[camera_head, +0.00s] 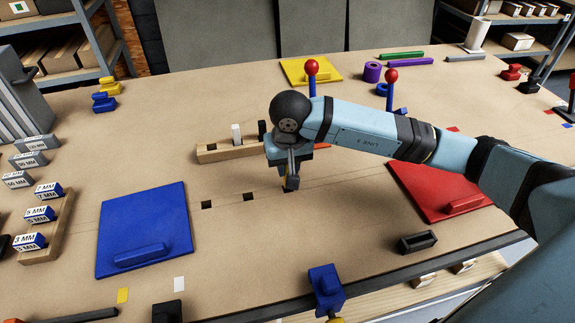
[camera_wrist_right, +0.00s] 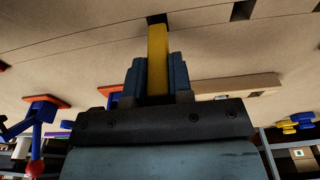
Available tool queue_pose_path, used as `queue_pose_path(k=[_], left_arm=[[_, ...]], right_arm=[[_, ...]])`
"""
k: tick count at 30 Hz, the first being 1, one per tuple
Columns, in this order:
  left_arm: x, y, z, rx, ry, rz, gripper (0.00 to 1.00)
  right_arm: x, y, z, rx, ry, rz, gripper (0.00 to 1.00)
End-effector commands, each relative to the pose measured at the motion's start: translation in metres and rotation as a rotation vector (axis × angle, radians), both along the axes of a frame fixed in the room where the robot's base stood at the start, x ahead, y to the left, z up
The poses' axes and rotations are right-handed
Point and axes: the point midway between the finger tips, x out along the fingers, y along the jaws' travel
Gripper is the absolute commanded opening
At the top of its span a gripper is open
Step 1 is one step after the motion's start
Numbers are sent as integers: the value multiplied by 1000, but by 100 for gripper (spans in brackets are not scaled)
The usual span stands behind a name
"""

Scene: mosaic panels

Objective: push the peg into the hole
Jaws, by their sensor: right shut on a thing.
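My right gripper (camera_head: 291,182) is over the table, pointing down, and is shut on a yellow peg (camera_wrist_right: 157,62). In the wrist view the peg stands between the two fingers, and its far end meets a dark square hole (camera_wrist_right: 157,18). I cannot tell how deep the end sits. In the head view only a little of the peg (camera_head: 287,189) shows below the gripper. Two more square holes, a left one (camera_head: 207,205) and a middle one (camera_head: 249,197), are open in the same row. My left gripper is not in view.
A wooden rack (camera_head: 215,153) with a white peg (camera_head: 236,133) and a black peg stands behind the holes. A blue panel (camera_head: 150,220) lies left and a red panel (camera_head: 425,185) right. A black open block (camera_head: 417,242) is near the front edge.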

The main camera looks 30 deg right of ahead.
Motion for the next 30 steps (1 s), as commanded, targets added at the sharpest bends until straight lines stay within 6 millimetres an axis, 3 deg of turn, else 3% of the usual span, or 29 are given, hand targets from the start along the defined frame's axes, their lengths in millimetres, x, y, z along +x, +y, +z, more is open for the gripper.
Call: queue_pose_path(k=[30], left_arm=[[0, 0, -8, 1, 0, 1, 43]], right_arm=[[0, 0, 0, 0, 0, -1, 0]])
